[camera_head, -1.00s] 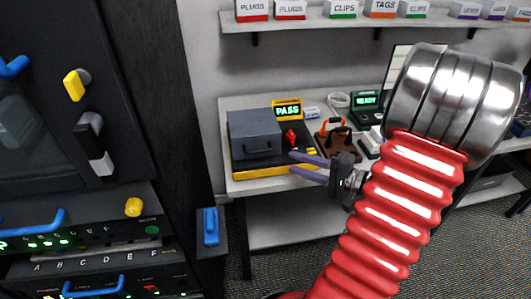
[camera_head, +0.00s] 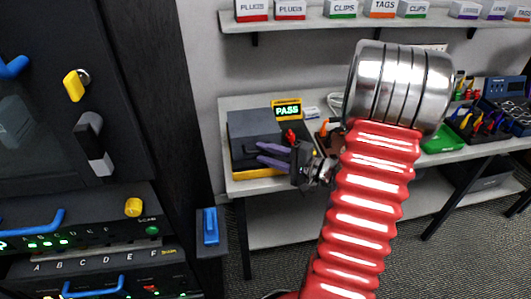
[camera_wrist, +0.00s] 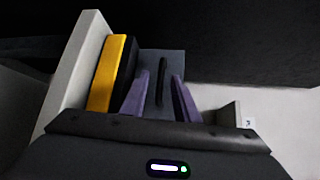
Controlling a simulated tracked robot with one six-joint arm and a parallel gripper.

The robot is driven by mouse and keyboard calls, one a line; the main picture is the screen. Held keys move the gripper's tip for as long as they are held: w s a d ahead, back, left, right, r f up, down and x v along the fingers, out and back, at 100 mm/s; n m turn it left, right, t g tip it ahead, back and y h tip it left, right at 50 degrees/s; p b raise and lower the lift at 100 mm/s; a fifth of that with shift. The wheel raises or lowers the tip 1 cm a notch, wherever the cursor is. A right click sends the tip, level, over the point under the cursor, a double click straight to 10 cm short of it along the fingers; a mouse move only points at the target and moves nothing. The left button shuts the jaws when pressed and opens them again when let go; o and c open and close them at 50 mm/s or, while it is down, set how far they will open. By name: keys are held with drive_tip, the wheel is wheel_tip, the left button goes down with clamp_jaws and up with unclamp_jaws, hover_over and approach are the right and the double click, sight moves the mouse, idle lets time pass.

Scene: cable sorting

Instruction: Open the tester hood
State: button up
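The tester is a black base with a yellow front edge (camera_head: 252,173) and a green PASS display (camera_head: 287,110) behind. Its dark grey box-shaped hood (camera_head: 248,127) is down on the base at the left end of the bench. My gripper (camera_head: 258,152) is open, its two purple fingers pointing left at the hood's front. In the wrist view, the fingers (camera_wrist: 159,78) stand on either side of the hood's black bar handle (camera_wrist: 162,85), with gaps visible on both sides. The yellow edge (camera_wrist: 107,73) also shows there. In the head view the fingers hide the handle.
A dark cabinet with blue handles (camera_head: 210,226) stands close on the left. Behind my arm, the bench (camera_head: 230,186) carries a green tray (camera_head: 440,138) and a rack of tools (camera_head: 490,120). A shelf of labelled boxes (camera_head: 340,10) hangs above.

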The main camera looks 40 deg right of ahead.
drive_tip(key=shift+w+a, duration=0.15)
drive_tip(key=shift+w, duration=0.2)
drive_tip(key=shift+f, duration=0.1)
clamp_jaws()
idle(0.4)
